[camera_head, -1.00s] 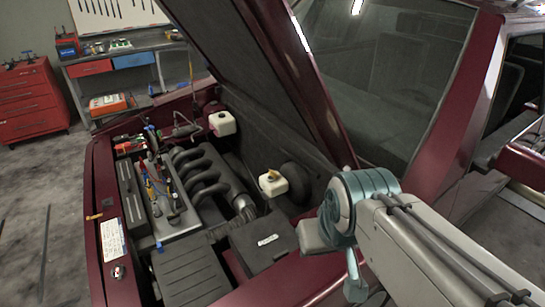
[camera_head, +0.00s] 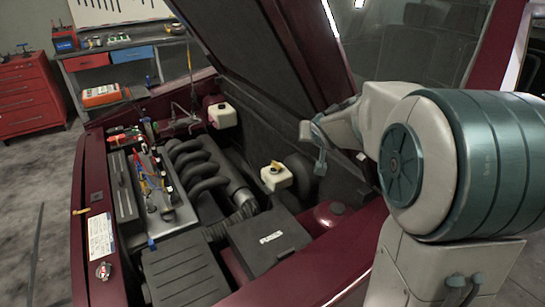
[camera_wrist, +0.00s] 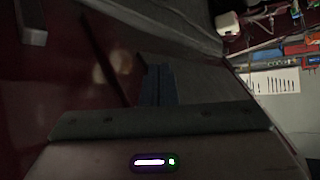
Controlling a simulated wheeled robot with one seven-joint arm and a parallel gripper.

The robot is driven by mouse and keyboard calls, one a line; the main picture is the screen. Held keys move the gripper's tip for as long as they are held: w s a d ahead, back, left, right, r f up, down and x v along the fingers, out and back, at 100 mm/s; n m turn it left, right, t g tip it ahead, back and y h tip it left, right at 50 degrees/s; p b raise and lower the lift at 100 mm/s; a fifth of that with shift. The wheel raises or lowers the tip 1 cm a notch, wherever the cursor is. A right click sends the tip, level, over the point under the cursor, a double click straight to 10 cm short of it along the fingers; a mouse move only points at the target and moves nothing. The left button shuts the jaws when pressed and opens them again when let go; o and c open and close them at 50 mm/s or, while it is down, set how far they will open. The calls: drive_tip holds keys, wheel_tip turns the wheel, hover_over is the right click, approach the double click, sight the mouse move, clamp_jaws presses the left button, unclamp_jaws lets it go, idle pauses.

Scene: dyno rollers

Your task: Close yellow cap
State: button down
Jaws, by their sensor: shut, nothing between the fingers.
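The yellow cap (camera_head: 276,166) sits on top of a white reservoir (camera_head: 277,180) in the engine bay, against the dark wall at its right side. The cap looks slightly tilted; I cannot tell how far open it is. My gripper (camera_head: 321,168) hangs to the right of the cap, apart from it and a little higher in the picture. In the wrist view the gripper's fingers (camera_wrist: 158,72) are together and empty over dark surfaces. The yellow cap is not clearly visible there.
The raised hood (camera_head: 255,60) slopes above the bay. A second white reservoir (camera_head: 222,115) stands farther back. A black box (camera_head: 268,240) and the engine pipes (camera_head: 205,165) lie left of my arm. The red fender (camera_head: 320,272) borders the bay in front.

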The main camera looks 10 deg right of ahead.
drive_tip(key=w+d+f+t+y+b, duration=0.25)
drive_tip(key=w+f+y+b, duration=0.35)
drive_tip(key=w+f+y, duration=0.9)
drive_tip(key=w+a+f+h, duration=0.1)
drive_tip(key=w+f, duration=0.1)
drive_tip(key=w, duration=0.1)
drive_tip(key=w+a+f+h+p, duration=0.1)
drive_tip(key=w+a+f, duration=0.1)
drive_tip(key=w+f, duration=0.1)
drive_tip(key=w+a+f+h, duration=0.2)
drive_tip(key=w, duration=0.1)
drive_tip(key=shift+w+a+f+p, duration=0.15)
drive_tip(key=shift+w+a+p, duration=0.15)
drive_tip(key=shift+w, duration=0.1)
drive_tip(key=shift+s+a+f, duration=0.25)
drive_tip(key=shift+a+f, duration=0.7)
drive_tip(key=shift+f, duration=0.1)
drive_tip(key=shift+s+a+f, duration=0.15)
drive_tip(key=shift+a+f, duration=0.2)
drive_tip(key=shift+f, duration=0.05)
drive_tip(key=shift+d+h, duration=0.1)
drive_tip(key=shift+h, duration=0.2)
